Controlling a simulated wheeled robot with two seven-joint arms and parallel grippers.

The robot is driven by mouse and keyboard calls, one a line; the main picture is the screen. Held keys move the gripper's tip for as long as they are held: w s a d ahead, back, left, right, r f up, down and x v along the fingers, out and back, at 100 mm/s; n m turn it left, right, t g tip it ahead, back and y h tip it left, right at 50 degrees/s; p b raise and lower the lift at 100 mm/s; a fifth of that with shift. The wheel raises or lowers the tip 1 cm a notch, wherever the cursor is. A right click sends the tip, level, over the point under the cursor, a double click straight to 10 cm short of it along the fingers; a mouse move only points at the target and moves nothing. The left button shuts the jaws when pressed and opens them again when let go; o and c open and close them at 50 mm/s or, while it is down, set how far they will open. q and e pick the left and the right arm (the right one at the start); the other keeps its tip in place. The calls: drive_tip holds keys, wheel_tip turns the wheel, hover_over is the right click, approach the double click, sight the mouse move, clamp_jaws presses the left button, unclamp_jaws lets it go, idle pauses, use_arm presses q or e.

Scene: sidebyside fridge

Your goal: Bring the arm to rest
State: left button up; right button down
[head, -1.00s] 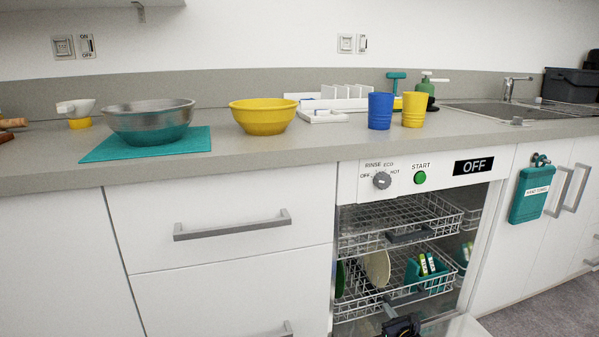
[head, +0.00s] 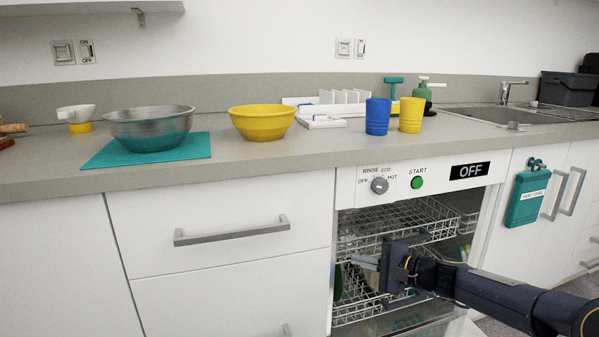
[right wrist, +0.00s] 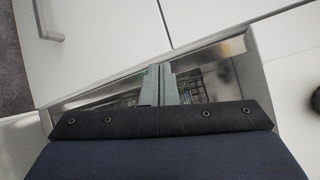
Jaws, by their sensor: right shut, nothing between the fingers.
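My right arm comes in from the lower right in the head view. Its gripper (head: 366,262) is in front of the open dishwasher, before the racks, with the fingers pointing left. The gripper is shut and empty. In the right wrist view the two fingers (right wrist: 158,85) lie together, with the dishwasher interior behind them. My left gripper does not show in either view.
The dishwasher's upper rack (head: 395,222) and lower rack (head: 350,308) are close behind my gripper. Drawers (head: 220,215) stand to the left. The counter (head: 260,163) above holds a metal bowl (head: 150,128), a yellow bowl (head: 262,123), a blue cup (head: 377,117) and a yellow cup (head: 411,115).

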drive_tip(key=s+a+r+n+g+h, duration=0.15)
drive_tip(key=s+r+n, duration=0.25)
drive_tip(key=s, duration=0.6)
drive_tip(key=s+d+f+n+g+h+p, duration=0.1)
drive_tip(key=s+d+f+n+h, duration=0.1)
drive_tip(key=s, duration=0.9)
drive_tip(key=s+d+f+n+g+h, duration=0.1)
drive_tip(key=s+d+f+n+h, duration=0.1)
drive_tip(key=s, duration=0.8)
drive_tip(key=s+d+f+n+h+p, duration=0.1)
drive_tip(key=s+d+f+n+h, duration=0.2)
drive_tip(key=s, duration=0.8)
wheel_tip(320, 180, up, 38)
drive_tip(key=p, duration=3.7)
drive_tip(key=shift+w+r, duration=0.2)
drive_tip(key=shift+a+f+m+g, duration=0.1)
drive_tip(key=shift+m+g, duration=0.15)
drive_tip(key=shift+m, duration=0.05)
